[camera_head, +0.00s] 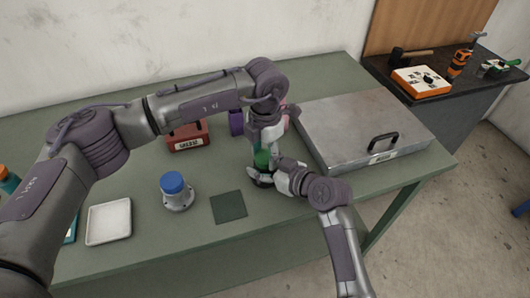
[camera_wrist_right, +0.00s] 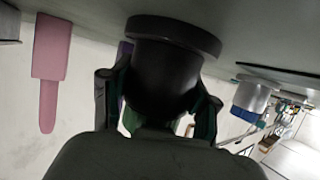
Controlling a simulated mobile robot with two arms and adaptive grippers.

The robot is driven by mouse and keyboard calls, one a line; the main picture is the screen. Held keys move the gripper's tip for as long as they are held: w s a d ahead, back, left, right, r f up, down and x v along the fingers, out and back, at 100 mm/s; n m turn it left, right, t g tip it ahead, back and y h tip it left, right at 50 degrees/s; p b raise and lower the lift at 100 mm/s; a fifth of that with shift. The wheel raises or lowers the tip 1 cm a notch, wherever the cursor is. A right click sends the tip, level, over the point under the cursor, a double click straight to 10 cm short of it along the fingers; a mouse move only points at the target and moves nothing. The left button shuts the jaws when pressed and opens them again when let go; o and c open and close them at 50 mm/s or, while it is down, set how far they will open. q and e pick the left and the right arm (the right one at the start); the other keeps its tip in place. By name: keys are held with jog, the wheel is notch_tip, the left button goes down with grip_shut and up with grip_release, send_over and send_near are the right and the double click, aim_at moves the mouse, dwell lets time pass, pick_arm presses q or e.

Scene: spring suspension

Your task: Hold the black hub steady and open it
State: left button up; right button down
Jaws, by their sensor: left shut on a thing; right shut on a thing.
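The black hub (camera_head: 262,183) stands at the front middle of the green table, mostly hidden by my grippers. In the right wrist view the hub (camera_wrist_right: 165,70) is a dark round body with a wider flange against the table. My right gripper (camera_head: 268,176) is shut on the hub's side, its fingers on both sides of it in the wrist view (camera_wrist_right: 158,100). A green part (camera_head: 262,159) shows above the hub. My left gripper (camera_head: 264,148) comes down from above and is shut on this green part, though the contact is partly hidden.
A grey jar with a blue cap (camera_head: 176,192), a dark green mat (camera_head: 229,207) and a white tray (camera_head: 108,221) lie to the left. A red box (camera_head: 188,136) and a purple item (camera_head: 236,122) stand behind. A large metal case (camera_head: 350,120) is close on the right.

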aim_at(265, 156)
pick_arm(q)
jog(key=n, duration=0.7)
jog(key=shift+n, duration=0.4)
jog(key=n, duration=0.5)
jog(key=shift+r, duration=0.25)
jog(key=shift+r, duration=0.9)
jog(key=shift+r, duration=2)
pick_arm(e)
jog(key=shift+c, duration=1.1)
grip_release()
jog(key=shift+d, duration=0.1)
